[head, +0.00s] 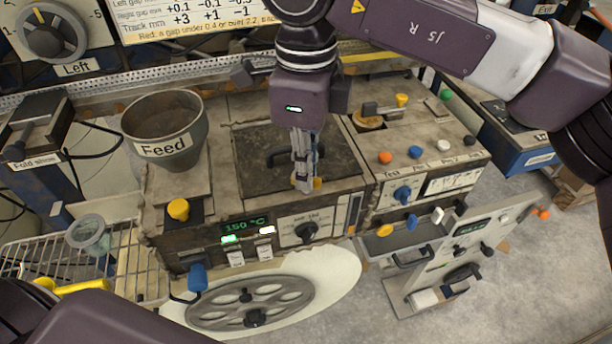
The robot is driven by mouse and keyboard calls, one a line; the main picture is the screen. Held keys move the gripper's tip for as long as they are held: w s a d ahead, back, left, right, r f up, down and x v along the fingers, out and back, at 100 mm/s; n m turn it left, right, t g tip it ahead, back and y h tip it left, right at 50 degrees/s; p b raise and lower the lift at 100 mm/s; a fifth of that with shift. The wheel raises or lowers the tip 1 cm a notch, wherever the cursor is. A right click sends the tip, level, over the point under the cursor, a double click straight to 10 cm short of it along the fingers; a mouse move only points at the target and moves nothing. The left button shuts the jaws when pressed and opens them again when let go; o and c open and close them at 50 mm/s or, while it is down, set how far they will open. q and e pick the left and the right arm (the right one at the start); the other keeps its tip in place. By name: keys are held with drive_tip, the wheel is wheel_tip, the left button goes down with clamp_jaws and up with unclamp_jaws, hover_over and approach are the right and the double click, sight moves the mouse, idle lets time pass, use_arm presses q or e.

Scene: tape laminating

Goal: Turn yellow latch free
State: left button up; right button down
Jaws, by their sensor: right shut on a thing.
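The yellow latch (317,183) shows as a small yellow piece at the front edge of a dark lid with a black handle (255,178), on top of the machine. My right gripper (305,184) points straight down there and is shut on the latch. The fingers cover most of it, so I cannot tell how far it is turned. The lid lies flat and looks closed. My left gripper is not in view; only part of my left arm shows at the bottom left.
A grey Feed hopper (165,145) stands left of the lid, with a yellow knob (178,209) in front of it. Several coloured buttons sit on the right block. The machine's front has a 150 °C display (246,226) and a large grey wheel (250,303) below.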

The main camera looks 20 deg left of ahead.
drive_tip(key=n, duration=0.2)
drive_tip(key=shift+n+b, duration=0.4)
drive_tip(key=shift+n, duration=1.5)
drive_tip(key=shift+r, duration=0.1)
drive_tip(key=c, duration=2)
unclamp_jaws()
drive_tip(key=shift+c, duration=0.2)
wheel_tip(320, 180, up, 12)
